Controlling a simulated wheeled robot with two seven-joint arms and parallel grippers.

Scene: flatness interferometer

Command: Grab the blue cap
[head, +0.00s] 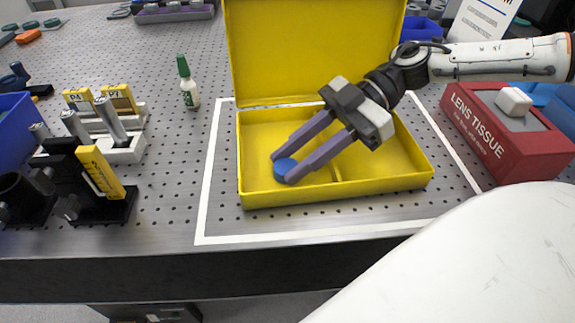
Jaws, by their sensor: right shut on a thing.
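The blue cap (284,169) is a small round disc inside the open yellow case (336,189), in its left compartment near the front wall. My right gripper (282,169) reaches in from the upper right, its two purple fingers pointing down to the left. The fingertips are on either side of the cap and shut on it. Part of the cap is hidden behind the nearer finger. I cannot tell whether the cap still touches the case floor. My left gripper is not in view.
The case's raised yellow lid (312,50) stands behind the gripper. A red lens tissue box (505,135) is to the right. A green-capped bottle (188,85) and black mounts with yellow tags (100,172) are to the left. White tape outlines the case area.

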